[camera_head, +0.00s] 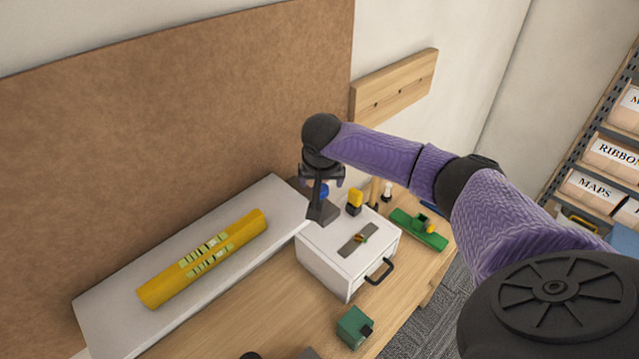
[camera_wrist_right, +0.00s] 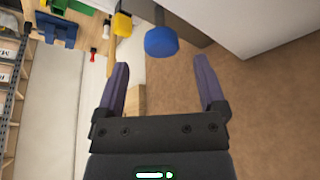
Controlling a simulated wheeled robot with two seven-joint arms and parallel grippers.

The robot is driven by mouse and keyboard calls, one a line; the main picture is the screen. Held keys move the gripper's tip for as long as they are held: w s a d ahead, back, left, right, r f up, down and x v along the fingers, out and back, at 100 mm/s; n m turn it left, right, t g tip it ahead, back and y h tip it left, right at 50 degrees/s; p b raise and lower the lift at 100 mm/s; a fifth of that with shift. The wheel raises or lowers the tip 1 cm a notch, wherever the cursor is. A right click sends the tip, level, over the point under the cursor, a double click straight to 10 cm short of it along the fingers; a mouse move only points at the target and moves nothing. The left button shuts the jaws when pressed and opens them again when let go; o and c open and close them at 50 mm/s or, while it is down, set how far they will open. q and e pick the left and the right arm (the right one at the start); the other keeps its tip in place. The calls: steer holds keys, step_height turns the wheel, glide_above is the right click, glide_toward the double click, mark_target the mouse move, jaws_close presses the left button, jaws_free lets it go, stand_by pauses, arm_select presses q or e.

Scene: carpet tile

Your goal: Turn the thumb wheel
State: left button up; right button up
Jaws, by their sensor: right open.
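A blue round wheel (camera_head: 324,190), which looks like the thumb wheel, sits on a dark grey stand (camera_head: 322,212) behind the white box. The gripper partly hides it in the head view. In the right wrist view the blue wheel (camera_wrist_right: 161,42) shows whole, just beyond the fingertips and roughly midway between them. My right gripper (camera_head: 321,180) points down close to the wheel; its fingers (camera_wrist_right: 162,75) are open with nothing between them. I cannot tell whether a finger touches the wheel. My left gripper is not in view.
A white drawer box (camera_head: 330,262) with a black handle stands right beside the stand. A yellow-topped piece (camera_head: 355,200) and a green fixture (camera_head: 418,230) are to the right. A yellow tube (camera_head: 205,258) lies on a grey board (camera_head: 110,312). A brown panel (camera_head: 180,110) rises behind.

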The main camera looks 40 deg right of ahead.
mark_target(321, 190)
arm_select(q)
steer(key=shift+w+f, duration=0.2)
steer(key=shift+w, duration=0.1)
arm_select(e)
steer(key=shift+x, duration=1.5)
jaws_close()
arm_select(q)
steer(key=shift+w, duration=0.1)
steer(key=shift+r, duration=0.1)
